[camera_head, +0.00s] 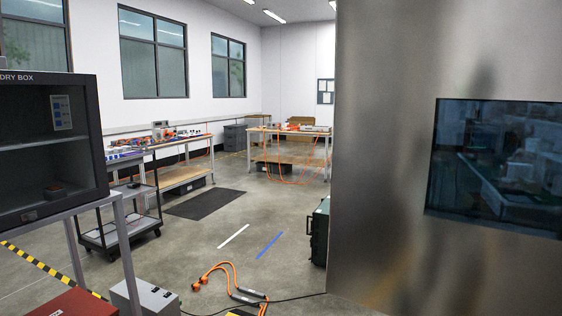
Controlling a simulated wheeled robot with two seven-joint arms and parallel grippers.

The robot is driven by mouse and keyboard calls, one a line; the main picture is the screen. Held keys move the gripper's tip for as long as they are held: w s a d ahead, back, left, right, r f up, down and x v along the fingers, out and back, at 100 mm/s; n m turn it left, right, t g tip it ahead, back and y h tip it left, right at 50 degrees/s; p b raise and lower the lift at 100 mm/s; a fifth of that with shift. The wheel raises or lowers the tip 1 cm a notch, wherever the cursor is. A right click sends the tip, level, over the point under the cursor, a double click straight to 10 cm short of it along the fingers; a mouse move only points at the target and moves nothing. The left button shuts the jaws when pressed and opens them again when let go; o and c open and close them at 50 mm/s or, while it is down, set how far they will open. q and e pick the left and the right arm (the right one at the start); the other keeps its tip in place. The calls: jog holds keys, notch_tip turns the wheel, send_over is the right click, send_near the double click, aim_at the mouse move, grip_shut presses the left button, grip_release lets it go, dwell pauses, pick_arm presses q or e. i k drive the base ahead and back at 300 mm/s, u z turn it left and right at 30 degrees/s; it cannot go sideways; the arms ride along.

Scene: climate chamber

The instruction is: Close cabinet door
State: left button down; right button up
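A large brushed-steel panel (385,150) with a dark glass window (497,167) fills the right side of the head view. It looks like the cabinet door, seen close up. Its left edge runs upright from the top of the picture to near the floor. Its right side runs out of the picture, and no hinge, handle or cabinet frame shows. I cannot tell how far open it stands. Neither of my grippers is in view.
A dry box (98,140) on a stand is at the left. A cart (120,225), workbenches (300,132) and a black mat (204,204) lie beyond. Orange cables (232,280) lie on the floor, and a dark green case (320,232) stands by the panel's edge. Mid-floor is mostly clear.

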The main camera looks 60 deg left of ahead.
aim_at(392, 251)
jog(key=u, duration=2.5)
jog(key=i, duration=2.4)
jog(key=z, duration=2.6)
jog(key=k, duration=0.35)
jog(key=u, duration=0.9)
jog(key=i, duration=0.45)
jog(key=z, duration=0.75)
